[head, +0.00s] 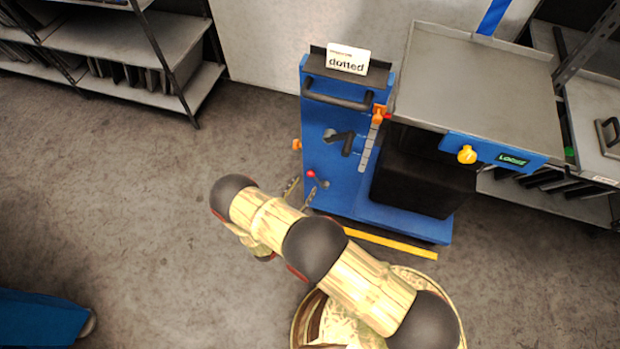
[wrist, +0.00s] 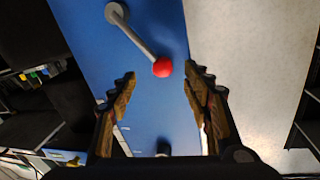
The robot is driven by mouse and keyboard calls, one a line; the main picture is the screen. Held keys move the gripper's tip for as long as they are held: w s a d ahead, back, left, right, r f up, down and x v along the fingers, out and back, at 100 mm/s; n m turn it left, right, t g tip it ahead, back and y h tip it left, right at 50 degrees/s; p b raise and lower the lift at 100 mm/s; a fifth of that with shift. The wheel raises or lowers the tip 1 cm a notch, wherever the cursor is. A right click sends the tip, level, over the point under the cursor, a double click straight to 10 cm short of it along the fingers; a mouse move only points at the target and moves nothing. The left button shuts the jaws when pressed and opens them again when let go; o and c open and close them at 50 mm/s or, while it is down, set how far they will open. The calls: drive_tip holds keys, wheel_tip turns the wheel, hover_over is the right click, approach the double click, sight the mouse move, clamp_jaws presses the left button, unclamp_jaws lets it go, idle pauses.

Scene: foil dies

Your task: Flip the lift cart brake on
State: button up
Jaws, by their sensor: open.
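The blue lift cart (head: 335,185) stands ahead of me with a sign reading "dotted" on top. A thin grey lever with a red ball knob (head: 311,174) sits low on its blue panel. In the wrist view the red knob (wrist: 162,67) hangs down and right of the round pivot (wrist: 116,12). My gripper (wrist: 160,78) is open, with a finger on each side of the knob in the picture; I cannot tell whether the knob is between them in depth. In the head view the fingers (head: 301,191) show just below the knob, partly behind my arm.
A black crank handle (head: 345,141) and a push bar (head: 338,99) are on the panel above. A grey platform (head: 475,75) with a yellow knob (head: 466,155) and a label sits at right. A yellow floor strip (head: 390,243) runs along the front. Open floor lies left.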

sight(317, 180)
drive_tip(key=shift+b+x, duration=0.55)
drive_tip(key=shift+x, duration=2.05)
drive_tip(key=c, duration=0.3)
drive_tip(key=shift+s+d+f, duration=0.1)
clamp_jaws()
